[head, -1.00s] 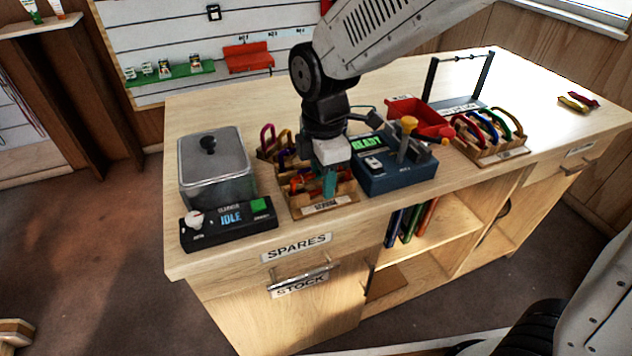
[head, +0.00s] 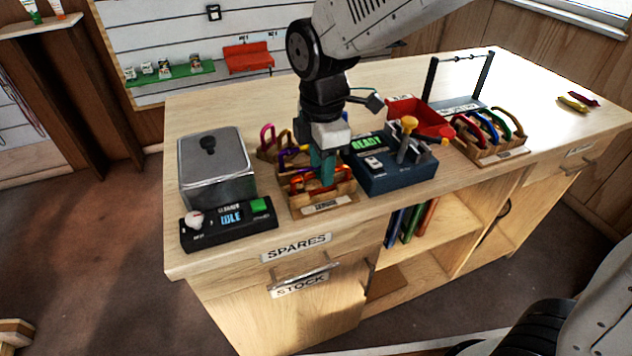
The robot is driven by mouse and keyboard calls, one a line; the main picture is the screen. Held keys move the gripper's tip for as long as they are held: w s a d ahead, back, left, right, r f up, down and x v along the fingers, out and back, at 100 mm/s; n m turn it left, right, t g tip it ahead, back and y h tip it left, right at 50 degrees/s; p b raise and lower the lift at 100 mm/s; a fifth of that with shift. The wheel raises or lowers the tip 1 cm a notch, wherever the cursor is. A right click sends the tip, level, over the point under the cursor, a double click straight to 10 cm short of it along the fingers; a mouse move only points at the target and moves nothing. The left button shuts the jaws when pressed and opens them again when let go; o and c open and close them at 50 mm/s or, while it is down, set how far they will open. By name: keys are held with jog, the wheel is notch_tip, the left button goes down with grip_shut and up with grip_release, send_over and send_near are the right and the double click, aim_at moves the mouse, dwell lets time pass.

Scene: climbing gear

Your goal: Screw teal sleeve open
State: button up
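My gripper (head: 325,172) points down over a wooden rack (head: 328,203) with a label on its front. Several carabiners in orange, red, purple and yellow sit in and behind this rack; an orange-red one (head: 343,173) is beside the gripper. Teal shows at the lower end of my arm, but I cannot tell whether it is the fingers or a teal sleeve. The fingertips reach down among the carabiners, and their gap is too small to see. No separate teal sleeve can be made out.
A steel lidded tank (head: 215,172) and a control box (head: 229,222) reading IDLE stand left. A blue tester (head: 395,170) reading READY stands close right. Beyond are a red bin (head: 420,118) and another carabiner rack (head: 490,148). The right of the bench top is mostly clear.

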jog(key=shift+s+d, duration=0.2)
jog(key=shift+s, duration=0.5)
jog(key=shift+f, duration=0.15)
dwell(0.3)
jog(key=shift+f, duration=1.3)
jog(key=shift+w, duration=0.1)
jog(key=shift+w+a, duration=0.25)
jog(key=shift+w, duration=0.35)
